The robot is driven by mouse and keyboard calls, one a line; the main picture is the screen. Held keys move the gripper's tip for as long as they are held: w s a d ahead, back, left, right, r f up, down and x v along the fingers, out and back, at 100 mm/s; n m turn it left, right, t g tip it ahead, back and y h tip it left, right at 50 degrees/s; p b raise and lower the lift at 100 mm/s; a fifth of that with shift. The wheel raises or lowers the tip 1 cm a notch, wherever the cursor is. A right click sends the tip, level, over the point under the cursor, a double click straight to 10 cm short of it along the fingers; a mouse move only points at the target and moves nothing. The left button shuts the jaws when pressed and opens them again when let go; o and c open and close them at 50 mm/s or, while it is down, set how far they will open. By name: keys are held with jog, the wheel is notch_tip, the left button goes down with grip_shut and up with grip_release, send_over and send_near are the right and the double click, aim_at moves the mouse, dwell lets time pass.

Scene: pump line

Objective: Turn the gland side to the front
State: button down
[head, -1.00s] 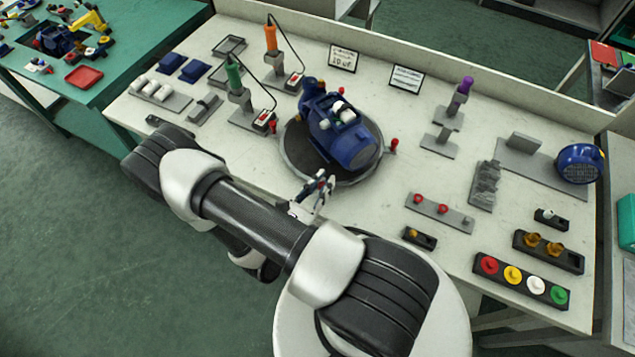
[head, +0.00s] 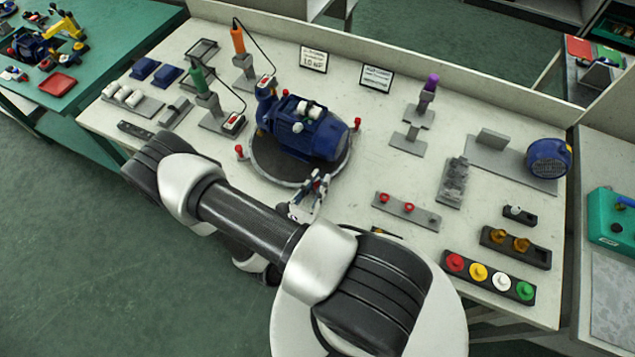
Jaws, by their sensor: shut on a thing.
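The blue motor-pump unit (head: 312,136) lies on a round dark turntable (head: 262,167) at the middle of the bench. Its ribbed rounded end points right and its smaller flanged end (head: 266,100) points left and back. Small white parts sit on its top. Red-topped pegs stand on the turntable rim at the left (head: 239,151) and the right (head: 357,124). My gripper (head: 317,184) is at the front right rim, shut on what seems to be another red-topped peg, mostly hidden by the fingers. I cannot make out the gland.
Green (head: 198,80) and orange (head: 238,41) tools on stands are behind and left. A purple-topped stand (head: 427,95) and red-knobbed strip (head: 407,211) are right. Coloured buttons (head: 490,278) are at the front right. Bare bench lies between turntable and purple-topped stand.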

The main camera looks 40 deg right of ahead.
jog(key=shift+s+d+n+t, duration=0.3)
jog(key=shift+s+d, duration=0.1)
jog(key=shift+d, duration=0.05)
dwell(0.3)
jog(key=c, duration=1.5)
grip_release()
jog(key=shift+w, duration=0.1)
jog(key=shift+a, duration=0.1)
jog(key=shift+a, duration=0.55)
jog(key=v, duration=1.1)
jog(key=shift+s+d+r, duration=0.15)
jog(key=shift+s, duration=0.2)
